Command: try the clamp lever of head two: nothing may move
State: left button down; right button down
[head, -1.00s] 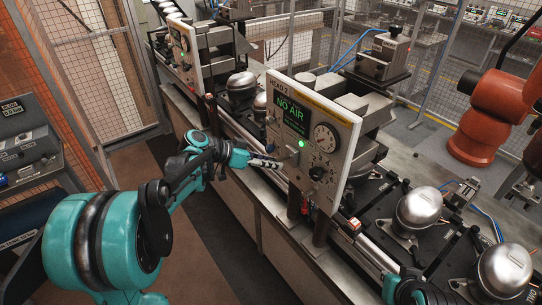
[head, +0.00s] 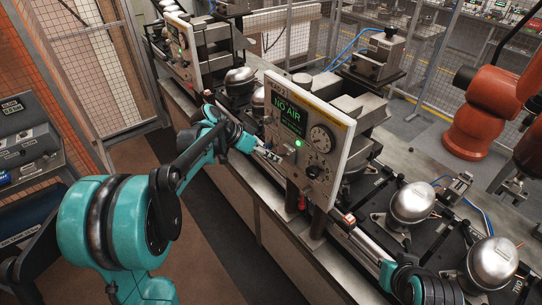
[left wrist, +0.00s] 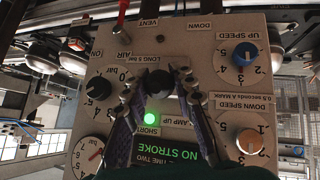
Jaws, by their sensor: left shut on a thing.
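In the left wrist view the screen (left wrist: 178,152) shows NO STROKE. My left gripper (head: 275,158) is at the panel's left part. In the left wrist view its two fingers (left wrist: 160,90) lie either side of a black round knob (left wrist: 158,82), between the DOWN and CLAMP UP labels, and are shut on it. This looks like the clamp lever; its shaft is hidden.
Beside the knob are a red-tipped lever (left wrist: 122,28), a blue dial (left wrist: 245,53) and an orange dial (left wrist: 249,141). Silver compressors (head: 412,203) stand on the line at right. An orange robot arm (head: 476,127) stands behind. The floor at left is clear.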

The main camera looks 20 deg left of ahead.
pick_arm(q)
jog(key=c, duration=1.2)
grip_release()
jog(key=v, duration=1.2)
jog(key=shift+w, duration=0.1)
jog(key=s+d+f+n+y+b, duration=0.2)
jog(key=s+f+b, duration=0.2)
jog(key=s+f, duration=0.3)
jog(key=s+d+f+n+t+y+b, duration=0.1)
jog(key=s+d+f+n+y+b, duration=0.1)
jog(key=s+f, duration=0.5)
jog(key=s+d+f+n+t+y+b, duration=0.1)
jog(key=s+d+f+n+y+b, duration=0.1)
jog(key=s+f+b, duration=0.4)
jog(key=shift+s+d+f+n+y+b, duration=0.1)
jog(key=shift+s+f+n+y, duration=0.15)
jog(key=shift+f, duration=0.45)
jog(key=shift+s+d+f+n+y+b, duration=0.1)
jog(key=shift+s+f+n+y+b, duration=0.15)
jog(key=shift+f, duration=0.4)
jog(key=shift+s+d+f+n+y, duration=0.1)
jog(key=shift+s+f+n+y, duration=0.15)
jog(key=shift+f, duration=0.45)
